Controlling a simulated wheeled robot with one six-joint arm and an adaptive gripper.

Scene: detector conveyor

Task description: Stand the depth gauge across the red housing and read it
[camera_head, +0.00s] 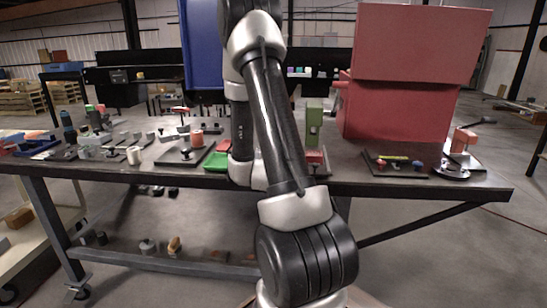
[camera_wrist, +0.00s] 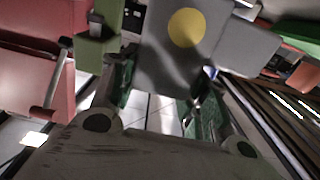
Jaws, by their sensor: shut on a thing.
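In the wrist view my gripper (camera_wrist: 160,98) is shut on a grey block with a round yellow face (camera_wrist: 186,28), which looks like the depth gauge. The gauge rises between the two green-padded fingers, and its far end is cut off by the frame. In the head view my own arm hides the gripper and the gauge. I cannot tell for sure which red part is the housing. A small red part (camera_head: 316,157) shows below a green upright block (camera_head: 314,125) just right of my arm, and an orange-red part (camera_head: 463,140) stands on the right-hand plate.
Large red boxes (camera_head: 405,95) stand at the right of the dark workbench (camera_head: 345,187). A green tray (camera_head: 216,161) lies left of my arm. A dark plate (camera_head: 376,168) bears small coloured parts at right. Many small parts crowd the left half. A green block (camera_wrist: 92,55) is close beside the left finger.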

